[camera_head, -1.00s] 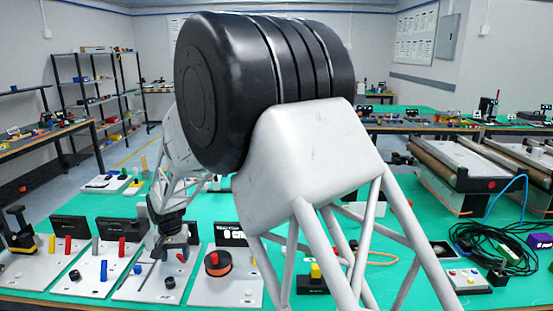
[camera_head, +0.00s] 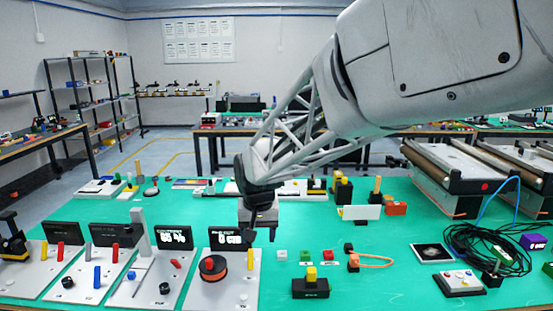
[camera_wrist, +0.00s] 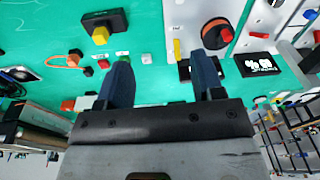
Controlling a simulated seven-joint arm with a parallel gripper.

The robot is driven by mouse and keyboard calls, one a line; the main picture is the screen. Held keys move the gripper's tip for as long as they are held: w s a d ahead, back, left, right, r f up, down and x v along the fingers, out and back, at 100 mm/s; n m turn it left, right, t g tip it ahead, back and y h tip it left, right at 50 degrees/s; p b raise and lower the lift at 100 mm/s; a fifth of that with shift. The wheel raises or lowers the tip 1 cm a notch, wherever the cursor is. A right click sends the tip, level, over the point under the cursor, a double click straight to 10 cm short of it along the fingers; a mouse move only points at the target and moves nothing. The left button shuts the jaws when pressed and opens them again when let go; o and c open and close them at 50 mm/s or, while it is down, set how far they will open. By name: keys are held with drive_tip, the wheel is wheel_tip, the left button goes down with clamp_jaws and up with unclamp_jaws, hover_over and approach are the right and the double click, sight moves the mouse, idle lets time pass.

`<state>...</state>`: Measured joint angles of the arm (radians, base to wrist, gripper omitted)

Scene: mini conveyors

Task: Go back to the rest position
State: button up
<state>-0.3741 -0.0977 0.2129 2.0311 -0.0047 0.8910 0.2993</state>
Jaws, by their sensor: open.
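My gripper (camera_head: 260,225) hangs above the green table, behind and to the right of the white board (camera_head: 235,285) with the orange-and-black spool (camera_head: 213,267). In the wrist view, its two dark fingers (camera_wrist: 160,85) are wide apart with nothing between them. Part of the black "0 cm" display (camera_head: 231,238) shows beside the gripper. My arm comes in from the upper right and covers part of the far room in the head view.
Boards with coloured pegs (camera_head: 97,275) fill the table's left front. A black block with a yellow button (camera_head: 311,284), small coloured cubes (camera_head: 305,255) and an orange cable (camera_head: 375,262) lie right of the gripper. Conveyors (camera_head: 450,180) and a black cable coil (camera_head: 485,245) are at right.

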drive_tip(key=s+d+r, duration=0.4)
drive_tip(key=s+d, duration=1)
drive_tip(key=d, duration=0.1)
drive_tip(key=s+d, duration=0.4)
drive_tip(key=s, duration=0.3)
drive_tip(key=s+d+f+m+t, duration=0.1)
drive_tip(key=s+d, duration=0.3)
drive_tip(key=s, duration=0.3)
drive_tip(key=shift+s+f+h, duration=0.25)
drive_tip(key=shift+f+h, duration=0.05)
drive_tip(key=shift+w, duration=0.1)
